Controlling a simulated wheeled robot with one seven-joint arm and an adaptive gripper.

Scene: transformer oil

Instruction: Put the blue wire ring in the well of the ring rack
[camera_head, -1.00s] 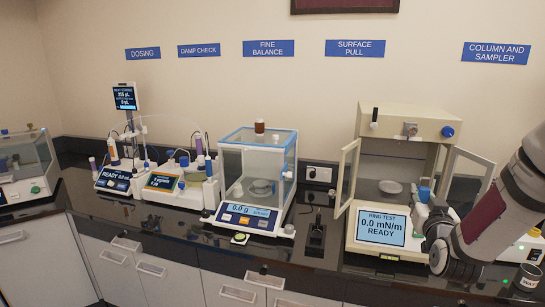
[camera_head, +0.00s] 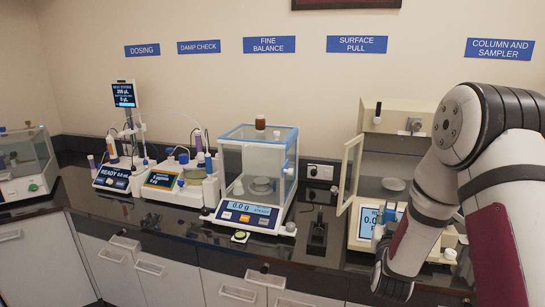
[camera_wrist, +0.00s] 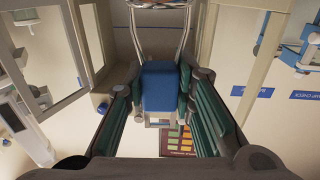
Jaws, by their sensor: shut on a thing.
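The blue wire ring (camera_wrist: 159,94) shows in the wrist view as a blue block with a thin wire frame running from it to the top of the picture. My gripper (camera_wrist: 160,84) is shut on the blue block, one finger on each side. In the head view my gripper (camera_head: 390,284) is a dark shape low in the picture, in front of the surface pull instrument, and the ring cannot be made out there. A small black stand (camera_head: 317,237) on the counter, left of my gripper, may be the ring rack; its well cannot be made out.
The surface pull instrument (camera_head: 352,225), its glass door open at left, stands behind my arm, partly hidden. The fine balance (camera_head: 249,217) stands left of the black stand. A wall socket (camera_head: 320,172) is behind. Bare dark counter lies around the stand.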

